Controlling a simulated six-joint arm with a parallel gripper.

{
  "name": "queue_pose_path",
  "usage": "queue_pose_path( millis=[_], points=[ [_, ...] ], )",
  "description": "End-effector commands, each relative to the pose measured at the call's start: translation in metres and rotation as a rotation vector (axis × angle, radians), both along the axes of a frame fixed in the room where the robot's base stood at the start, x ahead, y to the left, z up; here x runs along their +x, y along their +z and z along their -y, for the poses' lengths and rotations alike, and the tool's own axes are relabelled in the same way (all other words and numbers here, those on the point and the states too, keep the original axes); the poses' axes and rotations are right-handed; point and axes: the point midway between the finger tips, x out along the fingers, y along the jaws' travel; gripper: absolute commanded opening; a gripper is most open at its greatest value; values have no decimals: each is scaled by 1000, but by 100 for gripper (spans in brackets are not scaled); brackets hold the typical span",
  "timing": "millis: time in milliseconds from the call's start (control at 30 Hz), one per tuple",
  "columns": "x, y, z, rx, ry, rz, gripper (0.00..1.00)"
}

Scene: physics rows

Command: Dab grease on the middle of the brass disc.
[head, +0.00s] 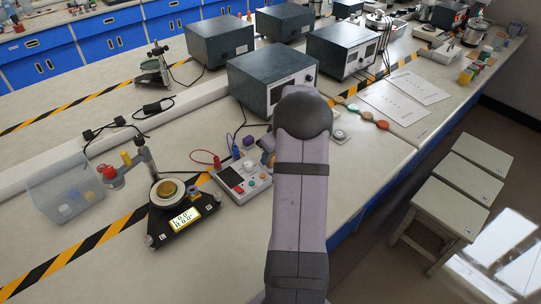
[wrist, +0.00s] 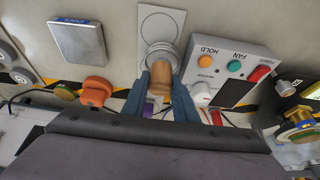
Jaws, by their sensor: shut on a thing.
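The brass disc (head: 168,189) lies on the round top of a black instrument with a lit yellow display, left of my arm in the head view. A brass-coloured round part of what looks like the same instrument shows at the right edge of the wrist view (wrist: 300,115). My gripper (wrist: 162,88) has its two blue fingers shut on a tan cylinder (wrist: 162,72) with a silvery collar. The cylinder is over or on a pale plate with a ring mark (wrist: 162,22); contact is unclear. No grease can be made out. In the head view my arm hides the gripper.
A control box with coloured buttons (head: 241,180) sits between my arm and the instrument; it shows close beside the fingers in the wrist view (wrist: 232,68). A clear bin (head: 62,190) stands far left. An orange knob-like piece (wrist: 95,90) and a grey pad (wrist: 77,40) lie left.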

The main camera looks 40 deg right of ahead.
Motion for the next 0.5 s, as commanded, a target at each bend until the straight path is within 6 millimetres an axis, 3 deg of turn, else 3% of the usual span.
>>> queue_pose_path(
  millis=[500],
  points=[
    [0, -3, 0, 0, 0, 0, 8]
  ],
)
